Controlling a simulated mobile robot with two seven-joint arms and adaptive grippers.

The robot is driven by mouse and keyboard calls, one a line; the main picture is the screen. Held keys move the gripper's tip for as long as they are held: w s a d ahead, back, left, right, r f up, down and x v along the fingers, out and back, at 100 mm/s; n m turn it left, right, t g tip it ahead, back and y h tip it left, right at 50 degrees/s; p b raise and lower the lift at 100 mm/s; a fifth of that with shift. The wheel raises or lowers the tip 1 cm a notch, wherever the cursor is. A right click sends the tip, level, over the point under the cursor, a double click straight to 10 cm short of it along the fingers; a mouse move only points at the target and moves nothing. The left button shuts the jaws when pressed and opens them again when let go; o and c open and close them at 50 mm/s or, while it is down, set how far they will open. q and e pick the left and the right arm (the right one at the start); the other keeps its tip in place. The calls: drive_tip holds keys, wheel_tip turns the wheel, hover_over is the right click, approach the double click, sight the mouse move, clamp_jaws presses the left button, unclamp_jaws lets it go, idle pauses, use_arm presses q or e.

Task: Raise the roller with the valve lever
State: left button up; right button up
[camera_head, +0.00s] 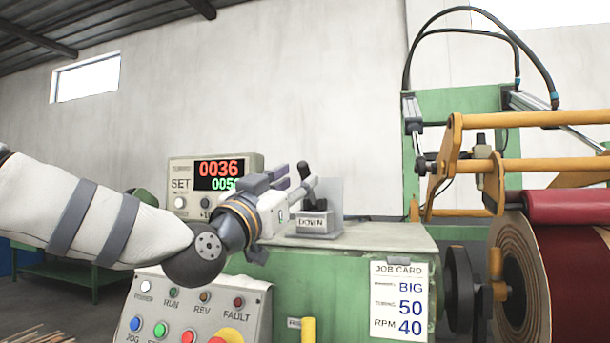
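The valve lever (309,199) is a dark handle on a small grey block with a DOWN label (311,222), on top of the green machine cabinet. My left gripper (308,176) is beside the lever's upper end. Its fingertips look apart, with nothing seen between them; I cannot tell whether they touch the lever. A red roller (570,207) is at the right, by the large brown coil (518,275), under yellow frame arms (535,119). My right gripper is not in view.
A counter box (230,170) with a lit display stands behind my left wrist. A button panel (195,315) lies below my arm. A job card (399,300) is on the cabinet front. A clear plate (330,193) stands behind the lever. The cabinet top right of the lever is clear.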

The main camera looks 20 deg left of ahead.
sight(302, 176)
use_arm(q)
drive_tip(key=x, duration=0.5)
drive_tip(key=shift+a+f, duration=0.1)
drive_tip(key=shift+c, duration=0.5)
clamp_jaws()
drive_tip(key=shift+w, duration=0.1)
